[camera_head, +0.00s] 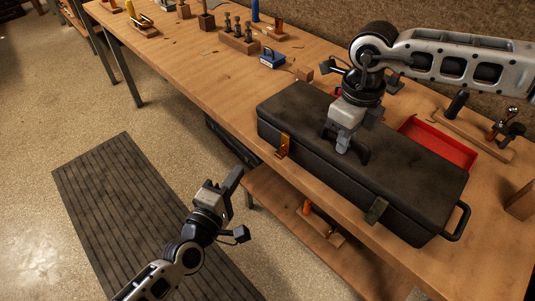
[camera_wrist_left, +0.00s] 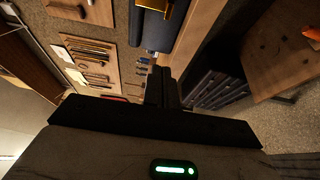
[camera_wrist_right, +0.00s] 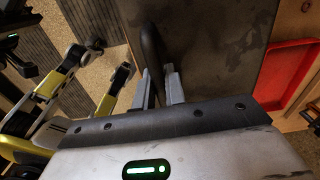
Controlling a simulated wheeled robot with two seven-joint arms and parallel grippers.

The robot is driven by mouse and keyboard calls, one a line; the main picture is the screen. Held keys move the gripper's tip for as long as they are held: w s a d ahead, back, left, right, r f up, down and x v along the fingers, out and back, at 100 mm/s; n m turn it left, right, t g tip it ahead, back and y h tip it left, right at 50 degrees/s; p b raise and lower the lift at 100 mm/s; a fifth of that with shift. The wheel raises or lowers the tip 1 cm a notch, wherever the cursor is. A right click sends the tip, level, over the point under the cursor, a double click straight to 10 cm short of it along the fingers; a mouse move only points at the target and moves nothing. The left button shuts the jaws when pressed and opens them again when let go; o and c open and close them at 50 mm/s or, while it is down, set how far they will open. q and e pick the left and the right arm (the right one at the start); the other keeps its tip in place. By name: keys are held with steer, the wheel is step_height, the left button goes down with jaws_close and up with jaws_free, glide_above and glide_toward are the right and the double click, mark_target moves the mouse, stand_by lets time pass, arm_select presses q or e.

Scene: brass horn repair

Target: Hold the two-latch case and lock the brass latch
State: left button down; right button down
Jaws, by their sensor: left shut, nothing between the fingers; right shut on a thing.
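The dark two-latch case (camera_head: 300,105) lies closed on the workbench near its front edge. Its brass latch (camera_head: 283,145) is on the front face, toward the left end. It also shows at the top of the left wrist view (camera_wrist_left: 155,4). Whether it is fastened is unclear. A dark latch (camera_head: 376,210) sits further right. My right gripper (camera_head: 344,148) is shut on the case's top handle (camera_head: 360,156), which shows between the fingers in the right wrist view (camera_wrist_right: 152,50). My left gripper (camera_head: 236,178) is shut and empty, in front of the bench, left of and below the brass latch.
A red tray (camera_head: 438,145) lies behind the case. A blue tool (camera_head: 272,59) and a wooden rack (camera_head: 238,42) stand further left on the bench. A lower shelf (camera_head: 285,214) holds tools. The floor by a dark mat (camera_head: 120,190) is clear.

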mark_target(282, 146)
arm_select(q)
steer(key=x, duration=1)
steer(key=shift+w, duration=0.15)
steer(key=shift+s+d, duration=1.1)
steer(key=shift+s, duration=0.05)
steer(key=shift+s+d, duration=0.35)
steer(key=shift+s+d, duration=1.05)
steer(key=shift+d, duration=0.1)
steer(key=shift+w, duration=0.1)
